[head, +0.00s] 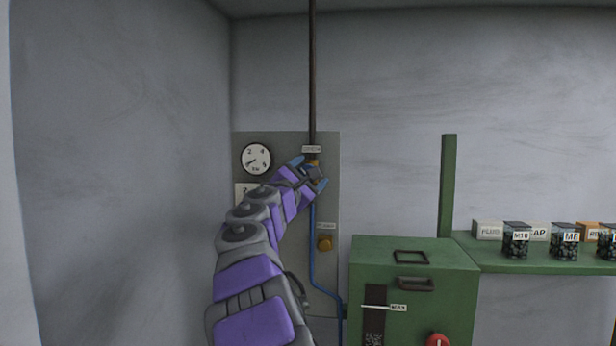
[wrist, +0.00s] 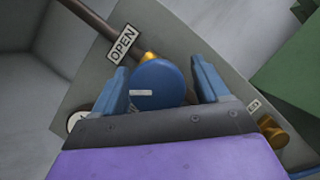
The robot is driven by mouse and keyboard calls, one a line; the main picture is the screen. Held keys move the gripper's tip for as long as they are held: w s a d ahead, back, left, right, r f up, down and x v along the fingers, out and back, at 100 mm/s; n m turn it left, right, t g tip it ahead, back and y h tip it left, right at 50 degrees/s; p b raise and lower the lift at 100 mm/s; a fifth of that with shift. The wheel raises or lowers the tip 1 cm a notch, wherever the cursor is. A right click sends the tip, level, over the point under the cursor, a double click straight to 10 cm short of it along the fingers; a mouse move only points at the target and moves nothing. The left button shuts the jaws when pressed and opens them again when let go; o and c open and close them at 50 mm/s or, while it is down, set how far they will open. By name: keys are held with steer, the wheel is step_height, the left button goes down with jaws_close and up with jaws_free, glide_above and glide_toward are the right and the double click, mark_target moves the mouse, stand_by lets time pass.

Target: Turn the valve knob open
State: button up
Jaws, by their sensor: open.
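The valve knob (wrist: 158,84) is a round blue knob with a white mark, seen in the wrist view below an OPEN label (wrist: 122,43). My gripper (wrist: 160,88) is open, with one blue finger on each side of the knob. The knob lies between the fingers; whether they touch it I cannot tell. In the head view my gripper (head: 310,173) is at the grey wall panel (head: 285,142), just below the label (head: 311,149). There the knob is mostly hidden by my gripper.
A dark pipe (head: 312,70) runs down to the panel, and a blue hose (head: 312,240) leads below. A gauge (head: 256,159) and a brass knob (head: 324,243) are also on the panel. A green machine (head: 440,262) stands right, beside a shelf (head: 540,258) with labelled jars and boxes.

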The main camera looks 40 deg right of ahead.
steer(key=b+v, duration=0.2)
steer(key=v, duration=1.5)
steer(key=shift+a+b, duration=0.3)
steer(key=shift+b, duration=0.1)
